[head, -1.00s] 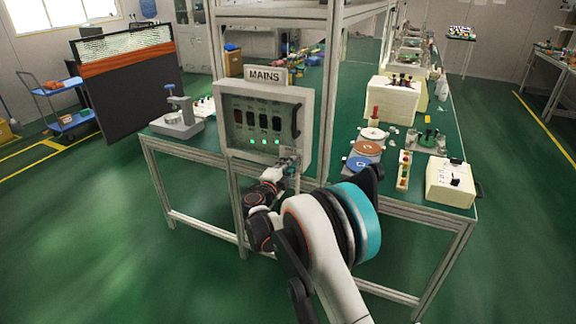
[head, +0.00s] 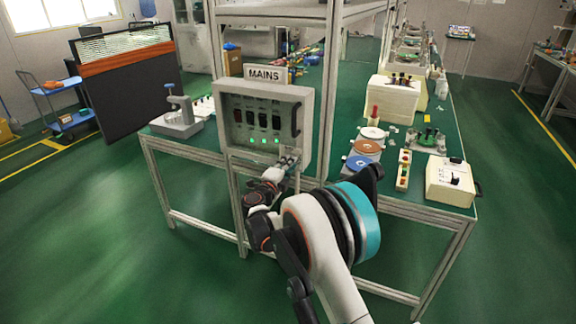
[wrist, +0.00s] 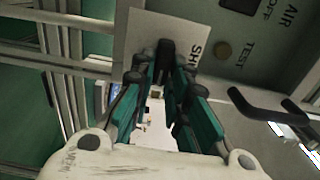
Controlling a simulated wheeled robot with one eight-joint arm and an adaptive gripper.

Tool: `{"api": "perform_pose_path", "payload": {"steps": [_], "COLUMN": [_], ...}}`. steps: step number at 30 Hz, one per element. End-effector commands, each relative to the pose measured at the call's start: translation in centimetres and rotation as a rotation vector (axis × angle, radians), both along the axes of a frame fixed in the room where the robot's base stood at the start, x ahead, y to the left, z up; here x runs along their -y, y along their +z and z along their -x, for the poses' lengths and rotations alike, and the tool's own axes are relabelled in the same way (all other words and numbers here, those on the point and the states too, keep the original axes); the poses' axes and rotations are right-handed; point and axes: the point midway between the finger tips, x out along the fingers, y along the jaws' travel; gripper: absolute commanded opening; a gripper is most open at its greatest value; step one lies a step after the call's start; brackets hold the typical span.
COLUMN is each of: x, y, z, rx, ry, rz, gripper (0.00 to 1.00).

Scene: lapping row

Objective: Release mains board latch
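The mains board (head: 228,140) is a grey box under a MAINS sign, with dark switches and green lights on its face. My gripper (head: 291,163) is at the board's lower right corner in the head view, small and partly hidden by my arm. In the wrist view my gripper (wrist: 167,72) has teal and black fingers pointing at the board face, with a narrow space between them. A dark upright piece, apparently the latch (wrist: 167,50), shows between the fingertips. Whether the fingers press on it cannot be told.
A black bar handle (wrist: 270,108) stands out from the board to the right of my fingers; it also shows in the head view (head: 296,119). A bench frame (head: 335,100) stands behind the board. Coloured discs (head: 366,147) lie on the bench to the right.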

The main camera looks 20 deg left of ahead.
Motion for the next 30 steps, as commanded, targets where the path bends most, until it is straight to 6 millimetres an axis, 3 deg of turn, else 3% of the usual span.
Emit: {"api": "perform_pose_path", "payload": {"steps": [3,16,30], "x": [0.1,-0.1,-0.8], "y": [-0.1,0.0,-0.1], "z": [0.0,0.8,9.5], "rx": [-0.001,0.000,-0.001], "ry": [-0.001,0.001,0.001], "rz": [-0.001,0.000,0.000], "gripper": [0.35,0.35,0.35]}}
